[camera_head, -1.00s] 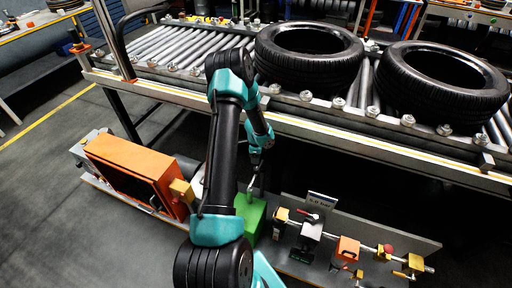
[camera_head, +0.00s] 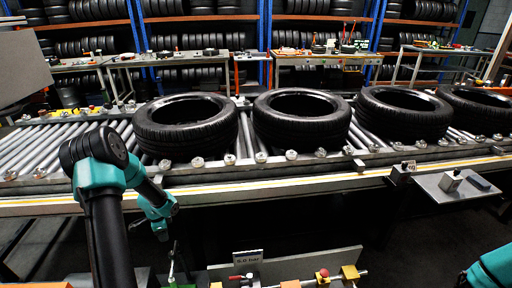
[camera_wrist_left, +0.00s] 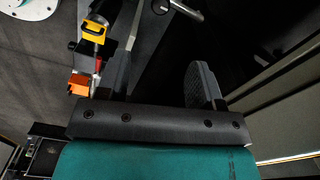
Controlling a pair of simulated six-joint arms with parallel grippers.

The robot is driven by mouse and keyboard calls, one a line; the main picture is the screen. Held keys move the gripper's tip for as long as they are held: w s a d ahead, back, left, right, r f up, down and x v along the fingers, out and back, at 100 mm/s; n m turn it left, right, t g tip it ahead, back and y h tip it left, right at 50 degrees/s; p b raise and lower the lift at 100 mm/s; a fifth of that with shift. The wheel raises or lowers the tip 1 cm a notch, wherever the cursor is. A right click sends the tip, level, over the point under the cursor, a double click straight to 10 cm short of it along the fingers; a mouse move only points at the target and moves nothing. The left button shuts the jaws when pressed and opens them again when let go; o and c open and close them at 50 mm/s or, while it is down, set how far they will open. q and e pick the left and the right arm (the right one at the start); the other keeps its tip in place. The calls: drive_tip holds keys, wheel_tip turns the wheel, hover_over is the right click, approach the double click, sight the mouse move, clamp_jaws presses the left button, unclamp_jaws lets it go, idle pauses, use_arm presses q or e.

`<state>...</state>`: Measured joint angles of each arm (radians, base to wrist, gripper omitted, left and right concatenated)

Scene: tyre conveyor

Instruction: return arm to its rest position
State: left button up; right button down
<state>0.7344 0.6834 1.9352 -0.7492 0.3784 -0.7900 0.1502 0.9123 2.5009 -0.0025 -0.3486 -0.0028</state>
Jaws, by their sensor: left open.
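My left arm, black and teal, rises from the bottom left of the head view. Its left gripper (camera_head: 150,231) hangs in front of the conveyor's near edge, above the valve panel. In the left wrist view the left gripper (camera_wrist_left: 160,72) has its two grey fingers spread wide, with nothing held between them. A valve with a yellow part (camera_wrist_left: 95,28) and an orange block (camera_wrist_left: 79,85) show beyond the left finger, apart from it as far as I can tell. A teal piece of my right arm shows at the bottom right of the head view; its gripper is out of frame.
The roller conveyor (camera_head: 270,186) crosses the head view with several tyres, among them one (camera_head: 186,133) behind my left arm. Below it are a pressure sign (camera_head: 248,257) and valves. A small grey shelf (camera_head: 455,190) juts out at the right. Tyre racks and benches stand behind.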

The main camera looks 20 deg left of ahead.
use_arm(q)
drive_tip(key=w+d+f+n+t+h, duration=0.1)
drive_tip(key=d+f+n+h, duration=0.1)
drive_tip(key=d, duration=0.9)
drive_tip(key=w+d+f+n+h, duration=0.1)
drive_tip(key=d+f+n, duration=0.15)
drive_tip(key=d, duration=0.85)
drive_tip(key=s+d+n, duration=0.2)
drive_tip(key=s+d, duration=0.2)
drive_tip(key=d, duration=0.5)
drive_tip(key=s+d+n, duration=0.3)
drive_tip(key=s+d, duration=0.2)
drive_tip(key=d, duration=0.5)
drive_tip(key=shift+d+n+h, duration=0.15)
drive_tip(key=shift+n+h, duration=0.2)
drive_tip(key=shift+h, duration=0.05)
